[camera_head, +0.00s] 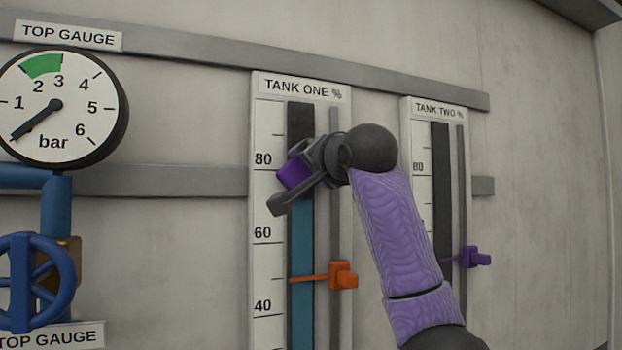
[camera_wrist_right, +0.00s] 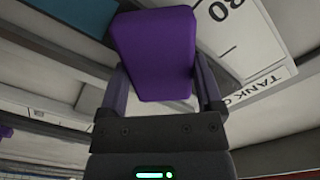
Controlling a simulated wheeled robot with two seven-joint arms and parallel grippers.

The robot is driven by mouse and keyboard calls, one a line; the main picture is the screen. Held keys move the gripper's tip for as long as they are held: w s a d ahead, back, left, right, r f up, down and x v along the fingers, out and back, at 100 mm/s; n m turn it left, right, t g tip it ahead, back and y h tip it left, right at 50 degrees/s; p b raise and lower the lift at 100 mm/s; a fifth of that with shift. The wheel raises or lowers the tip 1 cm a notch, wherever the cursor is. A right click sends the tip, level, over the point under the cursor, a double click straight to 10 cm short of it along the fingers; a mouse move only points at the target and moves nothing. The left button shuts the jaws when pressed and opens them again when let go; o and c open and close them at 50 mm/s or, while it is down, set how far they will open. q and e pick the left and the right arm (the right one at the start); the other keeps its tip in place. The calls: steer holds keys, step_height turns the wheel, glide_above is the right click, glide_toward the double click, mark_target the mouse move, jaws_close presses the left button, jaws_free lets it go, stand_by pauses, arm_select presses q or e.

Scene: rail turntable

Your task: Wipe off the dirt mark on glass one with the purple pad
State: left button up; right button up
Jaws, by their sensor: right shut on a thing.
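Glass one is the tall sight tube (camera_head: 301,245) on the TANK ONE % gauge board (camera_head: 268,215), blue below and dark above. My right gripper (camera_head: 291,180) is in front of the tube near the 80 line, shut on the purple pad (camera_head: 294,174). The pad fills the middle of the right wrist view (camera_wrist_right: 155,50), held between both fingers. I cannot tell whether the pad touches the glass. No dirt mark shows; the gripper and pad cover part of the tube. My left gripper is not in view.
An orange pointer (camera_head: 342,275) sticks out on the tank one board below the gripper. The TANK TWO % board (camera_head: 421,130) with a purple pointer (camera_head: 475,257) stands to the right. A round gauge (camera_head: 60,105) and blue handwheel (camera_head: 32,282) are at the left.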

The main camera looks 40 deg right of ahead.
mark_target(304, 125)
steer(key=shift+r, duration=2.25)
step_height(304, 125, up, 3)
steer(key=shift+f, duration=0.2)
steer(key=shift+r, duration=0.3)
step_height(304, 125, down, 13)
steer(key=b, duration=1.2)
steer(key=shift+f+b, duration=0.15)
steer(key=shift+b, duration=0.2)
step_height(304, 125, up, 12)
steer(key=p, duration=1.2)
steer(key=shift+p, duration=0.3)
steer(key=shift+r, duration=0.55)
